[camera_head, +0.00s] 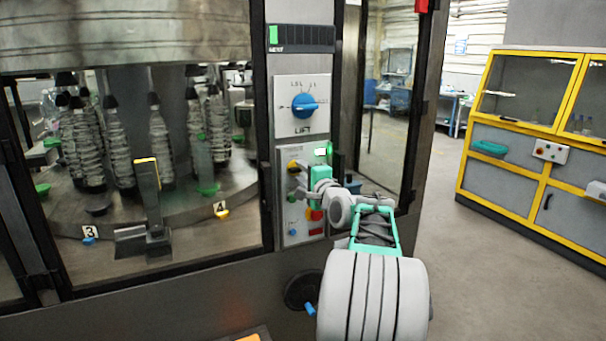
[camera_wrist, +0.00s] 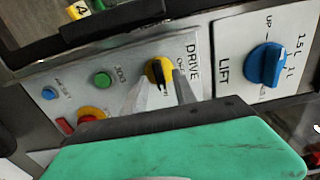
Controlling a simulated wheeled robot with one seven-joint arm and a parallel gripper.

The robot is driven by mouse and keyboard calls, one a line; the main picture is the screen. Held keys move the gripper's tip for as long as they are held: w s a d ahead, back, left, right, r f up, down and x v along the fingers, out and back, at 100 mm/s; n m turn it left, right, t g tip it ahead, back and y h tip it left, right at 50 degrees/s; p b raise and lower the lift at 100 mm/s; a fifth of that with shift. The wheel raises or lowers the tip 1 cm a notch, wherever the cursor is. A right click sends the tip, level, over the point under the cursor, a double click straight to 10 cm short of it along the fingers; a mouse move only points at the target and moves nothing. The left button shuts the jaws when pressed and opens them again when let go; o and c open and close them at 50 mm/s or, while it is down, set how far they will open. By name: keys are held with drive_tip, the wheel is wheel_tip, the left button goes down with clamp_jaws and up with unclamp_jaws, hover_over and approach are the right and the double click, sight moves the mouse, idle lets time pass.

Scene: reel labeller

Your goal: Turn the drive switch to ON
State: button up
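The drive switch is a round yellow knob with a black handle, under the label DRIVE in the wrist view (camera_wrist: 158,71). In the head view its yellow edge (camera_head: 293,165) shows on the lower control panel, partly behind my gripper. My gripper (camera_head: 298,187) is close in front of this panel. In the wrist view the two grey fingers of my gripper (camera_wrist: 164,80) are apart, with tips on either side of the knob's lower part. Whether they touch it is unclear. The small lettering by the switch is partly hidden by the fingers, so its exact setting is hard to read.
The blue LIFT dial (camera_head: 304,105) is on the panel above. A green button (camera_wrist: 102,79), a blue button (camera_wrist: 48,93) and a red button on yellow (camera_wrist: 90,115) share the drive panel. A glass-fronted machine stands left; open floor (camera_head: 480,270) lies right.

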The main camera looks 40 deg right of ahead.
drive_tip(key=b+v, duration=0.2)
drive_tip(key=v, duration=0.5)
drive_tip(key=shift+s, duration=0.25)
drive_tip(key=shift+a, duration=0.1)
